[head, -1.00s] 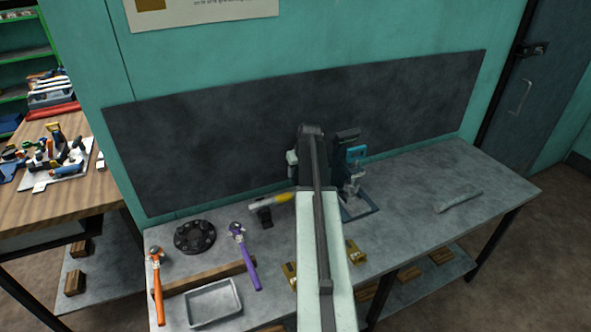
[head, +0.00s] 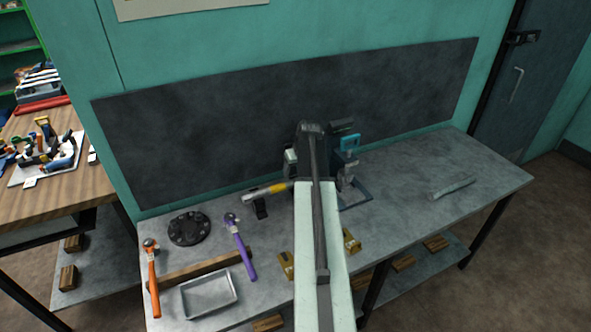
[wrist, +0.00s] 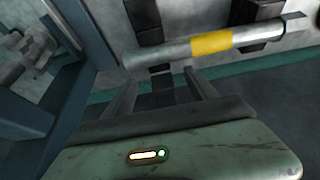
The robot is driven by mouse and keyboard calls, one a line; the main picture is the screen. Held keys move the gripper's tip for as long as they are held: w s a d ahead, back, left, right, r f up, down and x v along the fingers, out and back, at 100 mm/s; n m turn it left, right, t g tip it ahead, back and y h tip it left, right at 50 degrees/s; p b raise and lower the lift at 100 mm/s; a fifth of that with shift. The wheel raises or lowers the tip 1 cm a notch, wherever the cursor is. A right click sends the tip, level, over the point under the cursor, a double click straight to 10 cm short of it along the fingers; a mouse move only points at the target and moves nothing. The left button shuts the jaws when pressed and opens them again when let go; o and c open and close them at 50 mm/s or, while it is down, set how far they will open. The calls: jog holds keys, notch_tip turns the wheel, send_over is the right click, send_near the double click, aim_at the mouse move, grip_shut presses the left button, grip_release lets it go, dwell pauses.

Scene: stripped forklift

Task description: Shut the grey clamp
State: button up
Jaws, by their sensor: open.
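A grey bar with a yellow band (head: 264,191) sits on a dark mount (head: 260,209) on the workbench, just left of my arm. It looks like the clamp's lever, but I cannot tell for sure. The bar fills the top of the wrist view (wrist: 165,51), lying nearly level, with dark strips behind it. My gripper (wrist: 158,80) is open and empty, its two fingers pointing at the bar's grey part, left of the yellow band. I cannot tell whether they touch it. In the head view my arm hides the gripper and the bar's right end.
A blue-framed device (head: 349,146) stands right of my arm. A dark round part (head: 189,228), a purple-handled tool (head: 241,246), an orange-handled tool (head: 152,279) and a grey tray (head: 208,295) lie left. The bench's right side is mostly clear around a grey piece (head: 452,189).

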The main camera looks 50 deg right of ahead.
jog(key=shift+r, duration=0.1)
jog(key=p+v, duration=0.7)
jog(key=shift+s+r, duration=0.15)
jog(key=shift+r, duration=0.1)
